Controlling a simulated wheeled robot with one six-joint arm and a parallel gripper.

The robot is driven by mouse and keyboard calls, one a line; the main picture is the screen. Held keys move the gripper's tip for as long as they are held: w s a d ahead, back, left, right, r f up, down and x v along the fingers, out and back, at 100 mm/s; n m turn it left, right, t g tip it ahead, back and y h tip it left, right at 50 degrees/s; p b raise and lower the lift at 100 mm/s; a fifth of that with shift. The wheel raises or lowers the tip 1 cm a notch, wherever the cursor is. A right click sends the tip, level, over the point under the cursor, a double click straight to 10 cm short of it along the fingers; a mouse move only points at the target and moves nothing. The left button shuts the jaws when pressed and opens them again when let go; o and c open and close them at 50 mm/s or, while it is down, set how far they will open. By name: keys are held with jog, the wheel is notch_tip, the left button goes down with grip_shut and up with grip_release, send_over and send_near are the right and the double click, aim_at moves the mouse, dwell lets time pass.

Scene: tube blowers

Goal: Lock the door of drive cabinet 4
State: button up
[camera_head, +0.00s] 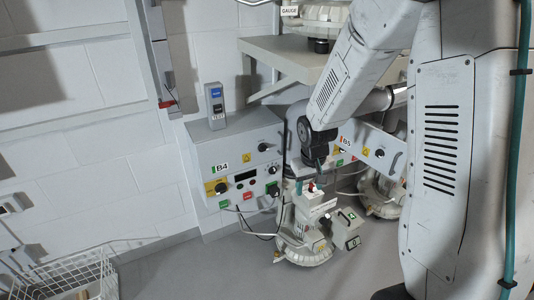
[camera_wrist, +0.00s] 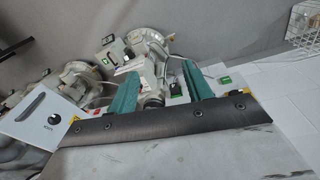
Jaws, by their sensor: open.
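Drive cabinet 4 is the grey-white box labelled B4 (camera_head: 235,165) on the wall in the head view. Its sloping front has an upper black knob (camera_head: 264,147), a black knob on a yellow plate (camera_head: 220,188), a dark display and coloured buttons. Its front looks closed; I cannot tell whether it is locked. My gripper (camera_head: 309,186) is in front of the cabinet's lower right side, small and partly hidden in the head view. In the wrist view my gripper (camera_wrist: 160,72) has its teal fingers apart, with nothing seen held between them. Most of cabinet 4 is hidden there.
Cabinet B5 (camera_head: 365,150) stands to the right, partly behind my arm. A pale blower unit (camera_head: 302,240) stands on the floor below, with a small box (camera_head: 347,228) beside it. Cables hang nearby. A wire basket (camera_head: 70,275) is at lower left. The floor between is clear.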

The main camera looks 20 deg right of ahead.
jog(key=w+d+f+t, duration=0.1)
jog(key=w+f+t, duration=0.2)
jog(key=w+f, duration=0.8)
jog(key=n+t+y, duration=0.2)
jog(key=t+y, duration=0.1)
jog(key=t, duration=1.1)
send_near(265, 150)
jog(key=w, duration=0.6)
jog(key=w+a, duration=0.1)
jog(key=w, duration=0.1)
jog(key=shift+w, duration=0.15)
jog(key=c, duration=1)
